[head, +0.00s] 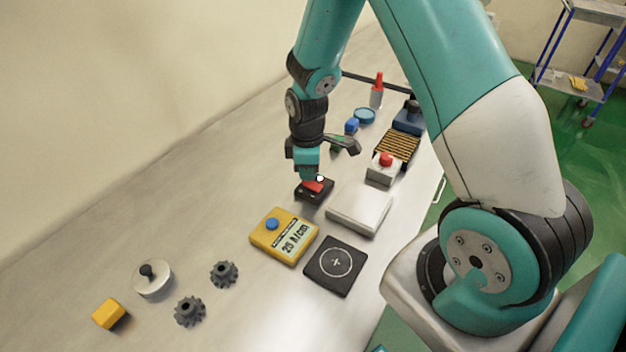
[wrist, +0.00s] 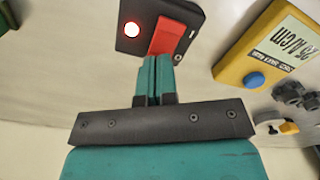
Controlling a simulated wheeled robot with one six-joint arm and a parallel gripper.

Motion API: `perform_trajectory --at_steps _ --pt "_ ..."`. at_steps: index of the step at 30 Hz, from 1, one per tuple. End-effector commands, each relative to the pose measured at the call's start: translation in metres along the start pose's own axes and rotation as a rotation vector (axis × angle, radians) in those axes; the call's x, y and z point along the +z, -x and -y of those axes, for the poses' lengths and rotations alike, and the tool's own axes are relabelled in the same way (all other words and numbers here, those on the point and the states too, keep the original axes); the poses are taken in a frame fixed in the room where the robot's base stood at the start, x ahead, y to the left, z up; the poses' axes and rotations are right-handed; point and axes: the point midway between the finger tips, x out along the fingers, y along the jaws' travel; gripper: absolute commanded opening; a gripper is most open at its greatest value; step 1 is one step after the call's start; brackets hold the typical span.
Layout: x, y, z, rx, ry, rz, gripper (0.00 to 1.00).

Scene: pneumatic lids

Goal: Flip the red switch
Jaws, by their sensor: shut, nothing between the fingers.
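The red switch (wrist: 172,37) is a red rocker on a small black box that stands on the table; a round lamp (wrist: 132,29) glows white-red beside the rocker. In the head view the red switch (head: 314,186) shows just below my gripper (head: 309,177), partly covered by it. In the wrist view my gripper (wrist: 154,62) is shut, with its two teal fingers together and empty. The fingertips are at the near edge of the red rocker; I cannot tell whether they touch it.
A yellow meter box (head: 285,236) with a blue button stands nearby, and a pale flat box (head: 360,209) lies right of the switch. A grey box with a red button (head: 383,169) stands further back. A black square plate (head: 336,265) and gears (head: 189,311) lie nearer. The table's left side is clear.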

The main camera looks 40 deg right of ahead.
Motion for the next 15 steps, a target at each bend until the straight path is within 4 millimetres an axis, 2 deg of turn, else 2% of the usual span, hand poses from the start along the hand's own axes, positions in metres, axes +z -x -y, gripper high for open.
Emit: perform_trajectory --at_steps 1,15 --pt "0.000 0.009 0.000 0.000 0.000 0.000 0.00" --pt "0.000 0.049 0.000 0.000 0.000 0.000 0.00"
